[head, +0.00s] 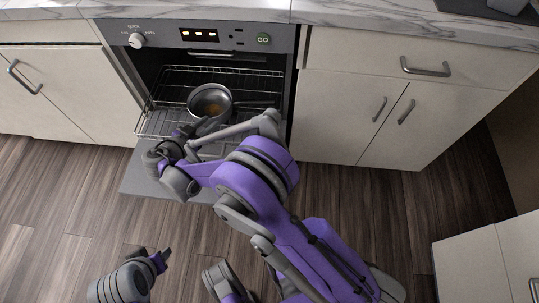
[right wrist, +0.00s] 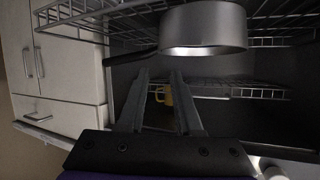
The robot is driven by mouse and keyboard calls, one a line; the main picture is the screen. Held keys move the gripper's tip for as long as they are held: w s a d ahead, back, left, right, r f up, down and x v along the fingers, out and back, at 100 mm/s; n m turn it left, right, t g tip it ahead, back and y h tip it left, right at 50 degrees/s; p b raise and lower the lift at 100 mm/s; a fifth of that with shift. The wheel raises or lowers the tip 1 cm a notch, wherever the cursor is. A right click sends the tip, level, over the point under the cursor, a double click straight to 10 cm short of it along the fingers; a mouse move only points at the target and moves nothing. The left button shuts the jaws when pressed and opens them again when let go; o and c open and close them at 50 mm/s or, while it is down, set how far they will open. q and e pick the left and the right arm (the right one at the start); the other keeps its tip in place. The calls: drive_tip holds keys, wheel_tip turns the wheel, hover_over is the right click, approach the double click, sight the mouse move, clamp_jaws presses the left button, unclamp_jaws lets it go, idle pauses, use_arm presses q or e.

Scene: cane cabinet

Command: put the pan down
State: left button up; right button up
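The pan (head: 210,101) is a round silver pot on the pulled-out wire rack (head: 160,124) of the open oven. It also shows in the right wrist view (right wrist: 204,30), which looks upside down, with a dark handle (right wrist: 132,56) reaching left. My right gripper (right wrist: 160,75) is open. Its two fingers are apart and near the pan, with no part of the pan or handle seen between them. In the head view my right gripper (head: 205,124) is beside the pan's near side, partly hidden by my arm.
The oven door (head: 150,180) is folded down in front. A second rack (head: 235,73) is inside the oven. A small yellow thing (right wrist: 163,95) shows beyond the fingers. Pale cabinets (head: 355,110) flank the oven under a marble counter (head: 400,22). The wooden floor (head: 60,200) is clear at left.

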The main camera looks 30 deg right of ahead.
drive_tip(key=s+d+r+n+g+y, duration=0.2)
drive_tip(key=s+d+r+n+y, duration=0.1)
drive_tip(key=s+d, duration=0.35)
drive_tip(key=s+d+r+n+g+y, duration=0.25)
drive_tip(key=s+d, duration=0.25)
drive_tip(key=s, duration=0.3)
drive_tip(key=s+a+n+t+y, duration=0.1)
drive_tip(key=s+n+y, duration=0.4)
drive_tip(key=s, duration=1.3)
drive_tip(key=shift+s+a+f+n, duration=0.2)
drive_tip(key=shift+f+n, duration=0.15)
drive_tip(key=shift+n, duration=0.4)
